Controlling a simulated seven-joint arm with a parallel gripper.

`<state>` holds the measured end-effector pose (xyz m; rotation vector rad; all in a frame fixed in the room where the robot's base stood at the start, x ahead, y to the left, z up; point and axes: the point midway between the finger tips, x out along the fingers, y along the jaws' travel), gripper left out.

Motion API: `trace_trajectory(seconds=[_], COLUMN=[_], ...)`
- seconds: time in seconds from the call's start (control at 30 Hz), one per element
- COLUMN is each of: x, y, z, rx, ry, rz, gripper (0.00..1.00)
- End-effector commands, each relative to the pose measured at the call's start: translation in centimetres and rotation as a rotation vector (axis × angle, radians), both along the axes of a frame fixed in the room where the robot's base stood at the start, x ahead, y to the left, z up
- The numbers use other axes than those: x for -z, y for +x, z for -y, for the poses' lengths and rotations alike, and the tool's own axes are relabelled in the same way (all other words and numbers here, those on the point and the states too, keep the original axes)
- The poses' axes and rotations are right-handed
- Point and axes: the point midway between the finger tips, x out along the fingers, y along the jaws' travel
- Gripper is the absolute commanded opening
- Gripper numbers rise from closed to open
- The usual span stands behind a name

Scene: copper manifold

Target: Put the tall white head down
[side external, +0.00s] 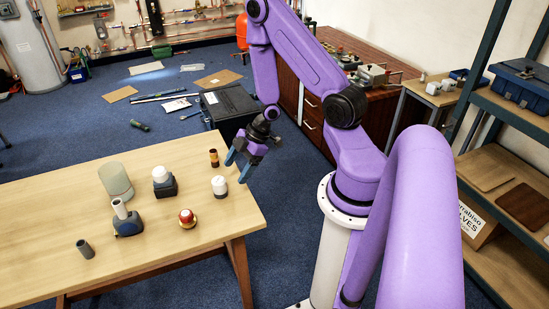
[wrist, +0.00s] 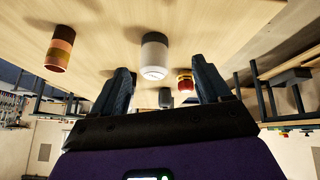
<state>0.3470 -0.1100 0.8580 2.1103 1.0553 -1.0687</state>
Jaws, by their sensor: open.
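A white head (side external: 219,187) with a darker base stands upright on the wooden table near its right edge. In the wrist view it is a white cylinder (wrist: 155,58) with a grey band, seen in the gap between the fingers, with the table surface at the top of the picture. My gripper (side external: 237,165) is open and empty, just right of and above the white head and apart from it. Both dark fingers (wrist: 160,70) show in the wrist view. Another white head (side external: 160,174) sits on a dark block further left. I cannot tell which is the taller.
A brown striped cylinder (side external: 214,158) stands behind the white head, and a red-topped piece (side external: 187,218) in front. A translucent cylinder (side external: 115,181), a blue-based piece with a pale tube (side external: 127,222) and a grey tube (side external: 85,249) stand left. The table's (side external: 225,220) front right is clear.

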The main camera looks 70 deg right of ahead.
Motion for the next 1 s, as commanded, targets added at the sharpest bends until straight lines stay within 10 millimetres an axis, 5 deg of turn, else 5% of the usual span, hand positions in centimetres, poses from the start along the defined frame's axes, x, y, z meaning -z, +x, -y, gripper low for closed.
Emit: trace_trajectory(seconds=[0.17, 0.37, 0.57, 0.7, 0.9, 1.0], x=[-3.8, -9.2, -14.7, -17.8, -20.6, -21.2], y=[1.9, 0.9, -4.2, -9.7, -16.2, -17.8], z=[-3.1, -8.1, -13.3, -15.8, -16.5, -16.4], rx=[-0.041, -0.017, 0.006, -0.007, -0.054, -0.070], ry=[-0.215, -0.356, -0.397, -0.395, -0.399, -0.405], rz=[-0.049, -0.083, -0.143, -0.219, -0.328, -0.359], gripper=[0.77, 0.77, 0.77, 0.77, 0.77, 0.77])
